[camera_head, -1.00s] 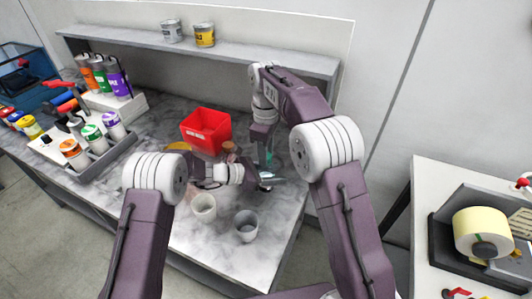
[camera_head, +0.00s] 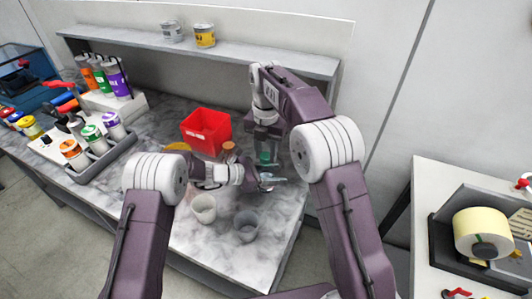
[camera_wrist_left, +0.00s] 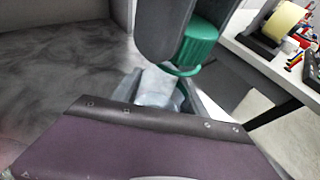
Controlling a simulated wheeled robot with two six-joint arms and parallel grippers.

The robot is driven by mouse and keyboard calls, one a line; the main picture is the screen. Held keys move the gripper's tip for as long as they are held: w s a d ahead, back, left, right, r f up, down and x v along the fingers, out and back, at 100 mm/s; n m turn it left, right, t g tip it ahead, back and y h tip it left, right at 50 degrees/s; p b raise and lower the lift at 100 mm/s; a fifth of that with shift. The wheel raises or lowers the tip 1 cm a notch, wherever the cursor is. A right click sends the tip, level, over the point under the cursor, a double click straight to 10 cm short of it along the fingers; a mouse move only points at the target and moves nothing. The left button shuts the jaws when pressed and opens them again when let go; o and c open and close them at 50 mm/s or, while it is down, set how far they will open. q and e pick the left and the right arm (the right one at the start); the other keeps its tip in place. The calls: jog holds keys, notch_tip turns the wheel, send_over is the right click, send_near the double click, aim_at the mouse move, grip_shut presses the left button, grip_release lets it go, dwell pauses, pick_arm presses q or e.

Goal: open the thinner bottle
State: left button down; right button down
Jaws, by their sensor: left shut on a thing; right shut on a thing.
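A bottle with a pale, clear-looking body (camera_wrist_left: 160,88) and a green cap (camera_wrist_left: 198,46) is between my grippers. The cap also shows as a small teal patch in the head view (camera_head: 265,157). My left gripper (camera_head: 271,182) is shut on the bottle's body, mostly hidden behind my wrist. My right gripper (camera_head: 264,150) comes from above and is shut on the cap, with its dark fingers beside it in the wrist view. The cap sits over the bottle's top; I cannot tell whether they touch. An orange-brown capped bottle (camera_head: 229,149) stands behind my left wrist, partly hidden.
A red bin (camera_head: 206,130) stands behind the left arm. Two cups, one cream (camera_head: 203,208) and one grey (camera_head: 246,226), stand near the front edge. A rack of bottles (camera_head: 95,147) is at the left. A shelf (camera_head: 250,60) runs along the back.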

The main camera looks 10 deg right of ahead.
aim_at(266, 156)
jog(key=shift+r, duration=0.2)
jog(key=shift+r, duration=0.9)
jog(key=shift+r, duration=0.1)
jog(key=shift+r, duration=1.95)
pick_arm(q)
jog(key=c, duration=0.5)
grip_release()
jog(key=v, duration=1.2)
jog(key=shift+r+b, duration=0.1)
jog(key=shift+b, duration=0.25)
pick_arm(e)
jog(key=shift+f, duration=0.4)
